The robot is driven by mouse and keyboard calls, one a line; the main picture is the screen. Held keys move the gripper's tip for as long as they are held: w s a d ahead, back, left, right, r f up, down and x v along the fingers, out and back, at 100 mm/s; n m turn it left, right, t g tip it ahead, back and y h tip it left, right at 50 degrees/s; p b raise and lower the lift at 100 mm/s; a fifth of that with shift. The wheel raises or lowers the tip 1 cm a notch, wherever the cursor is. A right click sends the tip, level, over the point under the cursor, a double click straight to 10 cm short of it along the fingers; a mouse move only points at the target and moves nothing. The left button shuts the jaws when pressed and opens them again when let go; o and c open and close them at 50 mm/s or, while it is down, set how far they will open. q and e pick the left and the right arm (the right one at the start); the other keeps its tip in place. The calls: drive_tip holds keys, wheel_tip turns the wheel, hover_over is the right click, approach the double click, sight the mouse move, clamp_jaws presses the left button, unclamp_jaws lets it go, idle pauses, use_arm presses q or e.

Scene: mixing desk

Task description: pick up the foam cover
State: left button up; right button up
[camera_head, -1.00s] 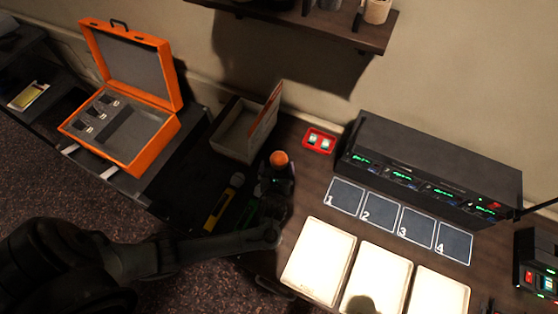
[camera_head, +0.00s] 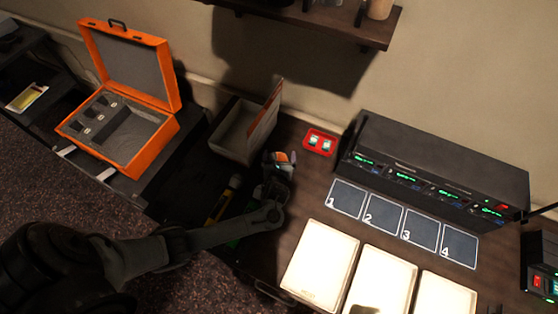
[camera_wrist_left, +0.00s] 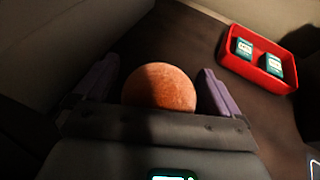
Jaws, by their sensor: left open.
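The foam cover is an orange ball (camera_wrist_left: 160,87). It also shows in the head view (camera_head: 281,157), partly hidden by my left gripper (camera_head: 279,161). In the left wrist view the foam cover sits between the two purple-grey fingers of the gripper. Gaps show on both sides of it, so the jaws are open around it and not closed on it. The lower part of the foam cover is hidden behind the gripper body, and what it rests on is hidden too. My right gripper is not in view.
A red tray (camera_wrist_left: 227,56) with two small items lies close to the right. An open box (camera_head: 229,150) stands at the left, with a yellow handheld item (camera_head: 218,207) below. White trays (camera_head: 318,262), numbered squares and a black rack unit (camera_head: 430,165) occupy the right.

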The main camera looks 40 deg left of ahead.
use_arm(q)
drive_tip(key=c, duration=1)
drive_tip(key=shift+r, duration=0.1)
drive_tip(key=shift+c, duration=0.2)
